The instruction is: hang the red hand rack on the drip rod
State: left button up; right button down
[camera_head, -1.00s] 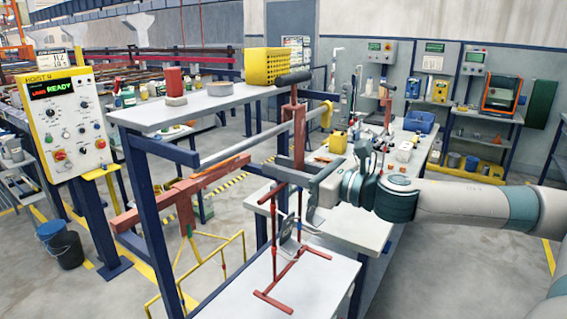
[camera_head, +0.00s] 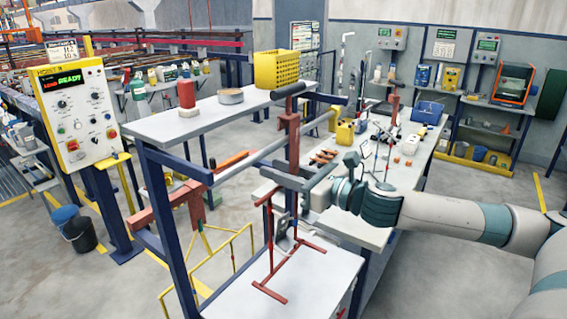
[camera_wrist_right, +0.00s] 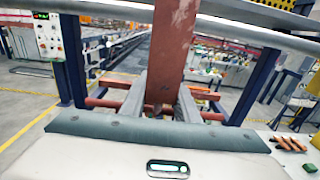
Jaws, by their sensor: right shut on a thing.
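The red hand rack (camera_head: 293,145) has a flat red upright with a dark handle across its top. My right gripper (camera_head: 289,181) is shut on the upright, which also shows between the fingers in the right wrist view (camera_wrist_right: 172,50). The grey drip rod (camera_head: 240,162) runs beside the shelf to a yellow end piece. The upright crosses in front of the rod; whether they touch I cannot tell. Below the gripper is a red frame with grey hooks (camera_head: 272,240) over the low table; whether it joins the upright is unclear. My left gripper is not in view.
A blue post (camera_head: 178,225) stands in front. The low table (camera_head: 325,275) is largely clear.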

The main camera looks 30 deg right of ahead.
jog(key=shift+f+b, duration=1.05)
jog(key=shift+f, duration=0.45)
